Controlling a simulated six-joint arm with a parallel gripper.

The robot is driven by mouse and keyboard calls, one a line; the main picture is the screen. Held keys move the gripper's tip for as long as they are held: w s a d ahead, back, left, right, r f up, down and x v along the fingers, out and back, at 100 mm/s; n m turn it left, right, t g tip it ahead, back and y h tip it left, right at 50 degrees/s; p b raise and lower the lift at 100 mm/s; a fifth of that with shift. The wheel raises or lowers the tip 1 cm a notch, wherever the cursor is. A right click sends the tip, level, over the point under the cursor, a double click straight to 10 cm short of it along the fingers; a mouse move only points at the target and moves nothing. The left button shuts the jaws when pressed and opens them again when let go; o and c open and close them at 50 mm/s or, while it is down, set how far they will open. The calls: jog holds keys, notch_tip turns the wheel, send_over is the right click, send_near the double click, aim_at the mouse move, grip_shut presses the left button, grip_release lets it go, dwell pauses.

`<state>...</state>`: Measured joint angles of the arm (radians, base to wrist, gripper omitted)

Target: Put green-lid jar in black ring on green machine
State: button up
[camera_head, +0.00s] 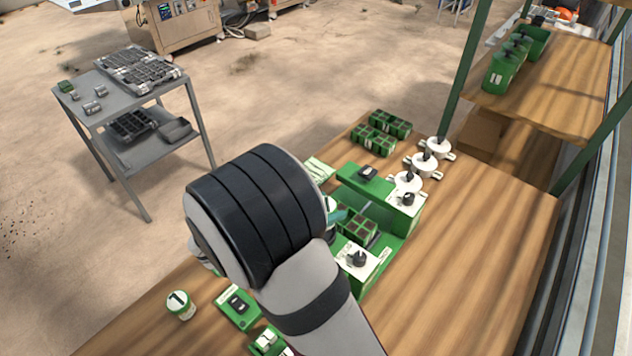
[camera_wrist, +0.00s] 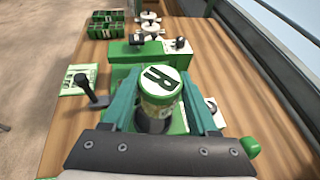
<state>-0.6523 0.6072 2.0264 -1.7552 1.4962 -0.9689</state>
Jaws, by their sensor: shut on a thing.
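My gripper (camera_wrist: 160,100) is shut on the green-lid jar (camera_wrist: 160,82), with one teal finger on each side of it. In the wrist view the lid has a green rim and a pale top with a dark mark, and the jar's clear body shows below. A dark round part (camera_wrist: 153,122) lies just under the jar; I cannot tell whether it is the black ring or whether the jar touches it. The green machine (camera_wrist: 126,50) stands behind and beneath the gripper. In the head view my arm hides most of the gripper, and the machine (camera_head: 362,180) shows to its right.
Another jar, marked 1 (camera_head: 180,305), stands at the table's front left. A small green box with a black switch (camera_head: 238,306) is beside it. Green seed trays (camera_head: 373,138) and white round fittings (camera_head: 424,163) stand behind the machine. The wooden table's right side (camera_head: 475,270) is clear.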

jog(key=f, duration=0.4)
jog(key=shift+w+a+f, duration=0.15)
jog(key=shift+a, duration=0.1)
jog(key=shift+f, duration=0.15)
jog(key=o, duration=1.4)
